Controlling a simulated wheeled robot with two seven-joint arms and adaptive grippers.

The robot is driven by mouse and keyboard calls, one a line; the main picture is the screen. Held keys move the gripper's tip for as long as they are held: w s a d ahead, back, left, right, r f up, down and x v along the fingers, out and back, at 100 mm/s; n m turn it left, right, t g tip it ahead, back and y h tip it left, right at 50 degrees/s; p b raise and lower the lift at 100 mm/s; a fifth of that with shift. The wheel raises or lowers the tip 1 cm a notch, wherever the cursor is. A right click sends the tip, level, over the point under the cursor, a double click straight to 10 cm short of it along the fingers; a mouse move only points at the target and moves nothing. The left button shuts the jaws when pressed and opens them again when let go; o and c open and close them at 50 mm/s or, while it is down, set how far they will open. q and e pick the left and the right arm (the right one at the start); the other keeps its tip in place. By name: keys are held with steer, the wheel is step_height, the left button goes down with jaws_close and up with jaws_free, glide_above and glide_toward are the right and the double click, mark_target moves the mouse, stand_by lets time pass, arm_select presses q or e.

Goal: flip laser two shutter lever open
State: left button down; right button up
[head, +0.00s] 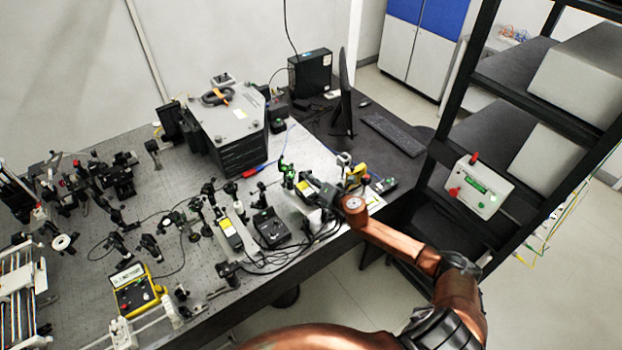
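Two laser-like housings with yellow labels stand on the optical bench (185,192). One laser housing (230,236) is near the bench's middle front. The other laser housing (307,188) is further right, close to my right gripper (327,195). I cannot tell which is laser two, and no shutter lever can be made out at this size. My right arm comes in from the lower right, and its gripper is over the right front part of the bench among cables. The fingers are small and dark, so their opening and any contact are unclear. My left gripper is not in view.
A black control box (272,229) with cables sits between the housings. Optic mounts crowd the bench, with a yellow meter (135,290) at front left. A large grey instrument (228,125), monitor (345,95) and keyboard (390,133) are behind. A black shelf rack (455,90) stands right.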

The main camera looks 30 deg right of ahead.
steer(key=c, duration=0.4)
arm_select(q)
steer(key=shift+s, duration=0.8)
arm_select(e)
jaws_close()
steer(key=shift+d+f+m+b, duration=0.25)
steer(key=shift+m+b, duration=0.2)
steer(key=shift+m, duration=0.15)
steer(key=shift+d+m+y, duration=0.1)
steer(key=shift+m+y, duration=0.3)
steer(key=shift+m, duration=0.1)
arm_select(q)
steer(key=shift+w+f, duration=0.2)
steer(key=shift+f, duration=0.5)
arm_select(e)
steer(key=shift+c, duration=0.3)
jaws_free()
steer(key=o, duration=0.5)
steer(key=shift+d, duration=0.1)
steer(key=shift+c, duration=0.2)
